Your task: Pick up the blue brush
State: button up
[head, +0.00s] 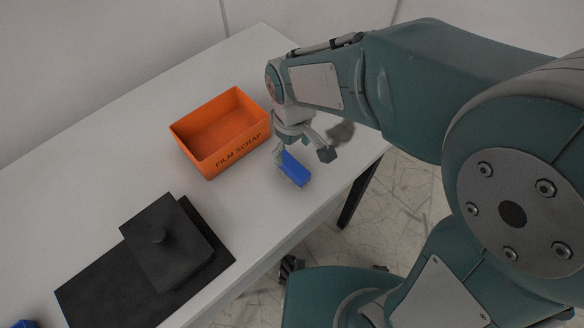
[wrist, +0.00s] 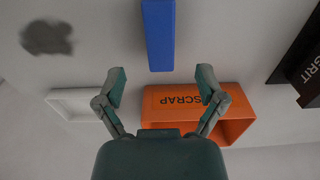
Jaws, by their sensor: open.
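The blue brush (head: 294,169) lies on the white table, just right of the orange bin in the head view. In the wrist view the blue brush (wrist: 158,35) is a plain blue bar at the top centre, beyond the fingertips. My gripper (head: 303,155) hangs over the brush in the head view and partly covers its far end. In the wrist view my gripper (wrist: 160,86) has its two fingers spread wide with nothing between them. The brush lines up with the gap between the fingers. Any bristles cannot be made out.
The orange bin (head: 190,155) marked "FILM SCRAP" stands close to my gripper. A dark smudge (wrist: 46,37) and a white tray-like shape (wrist: 72,108) show in the wrist view. The table's front edge (head: 335,193) is near the brush.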

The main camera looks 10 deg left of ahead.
aim_at(292, 165)
notch_tip(292, 165, down, 8)
jog(key=shift+f, duration=0.25)
grip_shut()
dwell(0.3)
